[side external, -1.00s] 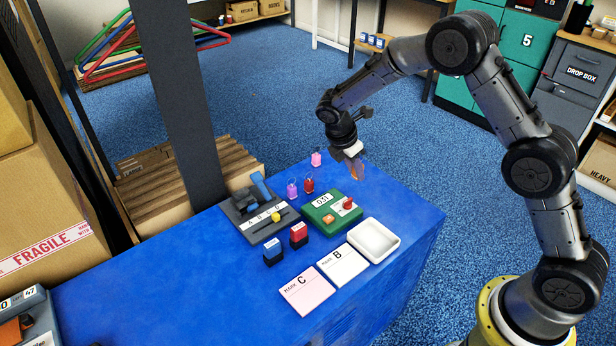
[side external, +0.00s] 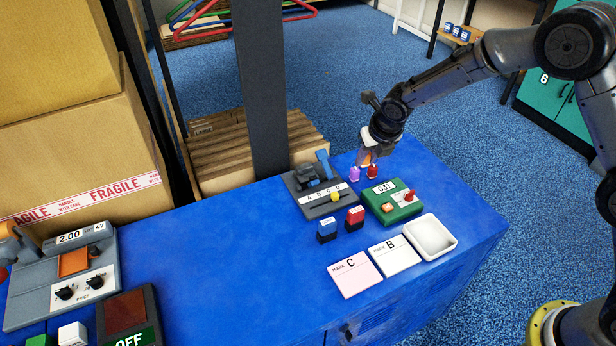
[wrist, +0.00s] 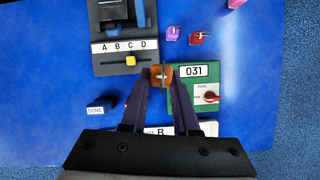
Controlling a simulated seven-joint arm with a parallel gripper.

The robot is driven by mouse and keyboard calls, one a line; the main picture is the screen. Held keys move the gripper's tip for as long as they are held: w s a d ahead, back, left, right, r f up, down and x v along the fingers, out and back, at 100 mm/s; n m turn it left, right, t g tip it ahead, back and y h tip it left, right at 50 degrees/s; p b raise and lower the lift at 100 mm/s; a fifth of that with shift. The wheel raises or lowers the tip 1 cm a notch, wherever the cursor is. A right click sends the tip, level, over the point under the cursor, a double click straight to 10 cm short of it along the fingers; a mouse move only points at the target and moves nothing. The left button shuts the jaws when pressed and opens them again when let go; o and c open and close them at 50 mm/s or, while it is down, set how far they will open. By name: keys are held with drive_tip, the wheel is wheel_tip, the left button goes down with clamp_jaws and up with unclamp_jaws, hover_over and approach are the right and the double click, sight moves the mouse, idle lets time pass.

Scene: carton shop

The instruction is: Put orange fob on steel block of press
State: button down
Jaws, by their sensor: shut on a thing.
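The orange fob (wrist: 161,76) is held between the fingertips of my gripper (wrist: 160,80) in the wrist view. In the side view my gripper (side external: 368,155) hangs above the table's back part, with a bit of orange at its tips. The press (side external: 321,196) is a dark grey base with a blue lever, a row marked A B C D and a yellow slider knob; it also shows in the wrist view (wrist: 100,62), ahead and left of the fob. I cannot clearly pick out its steel block. The fob appears above the gap between press and green counter, not on the press.
A green counter reading 031 (side external: 408,212) stands right of the press. Purple (side external: 354,174) and red (side external: 372,172) fobs stand behind; a pink one (wrist: 237,3) is farther off. Blue (side external: 327,231) and red (side external: 355,218) stamps, cards and a white tray (side external: 422,226) lie in front.

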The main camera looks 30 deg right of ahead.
drive_tip(key=a+r+n, duration=0.1)
drive_tip(key=a+n, duration=0.1)
drive_tip(key=a, duration=0.3)
approach(307, 176)
drive_tip(key=shift+w+d+f+y, duration=0.15)
drive_tip(key=shift+w+d+f, duration=0.05)
drive_tip(key=shift+w+f, duration=0.3)
drive_tip(key=shift+w+d+f+y, duration=0.15)
drive_tip(key=shift+w+f, duration=0.45)
drive_tip(key=shift+f, duration=0.75)
drive_tip(key=shift+w+f, duration=0.1)
drive_tip(key=shift+f, duration=0.8)
drive_tip(key=shift+f, duration=0.1)
drive_tip(key=c, duration=0.7)
unclamp_jaws()
drive_tip(key=shift+o, duration=0.2)
drive_tip(key=v, duration=1.2)
